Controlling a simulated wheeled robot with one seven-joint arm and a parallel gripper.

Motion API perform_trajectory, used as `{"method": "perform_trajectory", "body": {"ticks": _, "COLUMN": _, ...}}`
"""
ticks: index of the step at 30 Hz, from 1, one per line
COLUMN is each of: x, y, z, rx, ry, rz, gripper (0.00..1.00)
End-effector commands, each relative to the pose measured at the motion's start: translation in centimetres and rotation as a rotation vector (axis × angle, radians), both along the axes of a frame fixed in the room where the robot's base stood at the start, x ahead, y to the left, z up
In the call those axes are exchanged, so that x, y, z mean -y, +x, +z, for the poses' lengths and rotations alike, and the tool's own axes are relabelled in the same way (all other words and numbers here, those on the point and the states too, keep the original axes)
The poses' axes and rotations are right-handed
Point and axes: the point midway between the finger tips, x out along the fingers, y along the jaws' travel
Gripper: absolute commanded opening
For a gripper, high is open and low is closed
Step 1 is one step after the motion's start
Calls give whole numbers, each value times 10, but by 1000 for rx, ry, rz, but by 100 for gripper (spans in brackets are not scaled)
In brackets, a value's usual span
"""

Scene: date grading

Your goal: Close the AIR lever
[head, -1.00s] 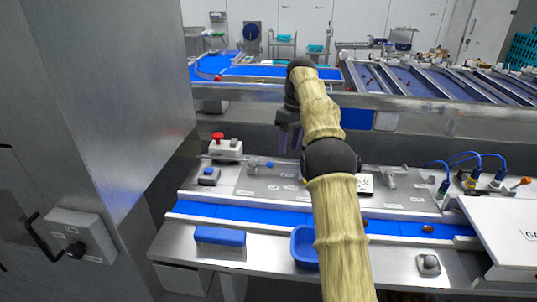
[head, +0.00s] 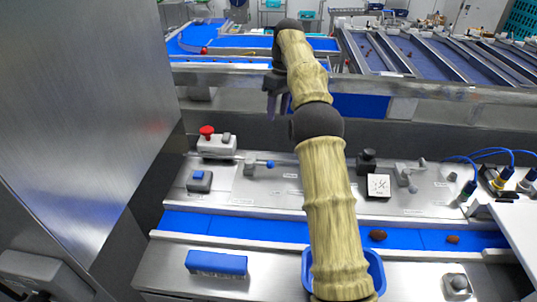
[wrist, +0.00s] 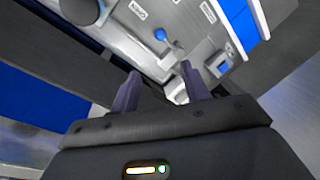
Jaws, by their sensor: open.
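A small valve lever with a blue tip (head: 262,163) stands on the grey back panel (head: 320,185), left of my arm. Its handle points right in the head view. Its blue tip also shows in the wrist view (wrist: 160,34), beyond my fingers. A second, bare metal lever (head: 406,176) stands right of my arm. The labels are too small to read, so I cannot tell which lever is marked AIR. My gripper (head: 277,103) hangs above and behind the panel, fingers down. In the wrist view its two fingers (wrist: 158,78) are apart, with nothing held between them.
A box with a red button (head: 215,143) and a blue-button box (head: 200,181) stand at the panel's left. A dark knob (head: 367,160) and cabled plugs (head: 468,189) are right. A steel cabinet (head: 85,110) walls the left. Dates lie on the blue belt (head: 230,227).

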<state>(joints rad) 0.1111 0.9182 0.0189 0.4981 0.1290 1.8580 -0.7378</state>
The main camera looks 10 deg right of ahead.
Motion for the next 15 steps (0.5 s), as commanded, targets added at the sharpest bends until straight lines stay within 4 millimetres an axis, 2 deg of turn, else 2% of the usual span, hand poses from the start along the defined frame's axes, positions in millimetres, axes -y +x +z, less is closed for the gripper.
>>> {"method": "perform_trajectory", "body": {"ticks": 10, "x": 0, "y": 0, "z": -1, "rx": 0, "ry": 0, "rz": 0, "gripper": 46}}
{"method": "perform_trajectory", "body": {"ticks": 15, "x": -1, "y": -1, "z": -9, "rx": -1, "ry": 0, "rz": 0, "gripper": 46}}
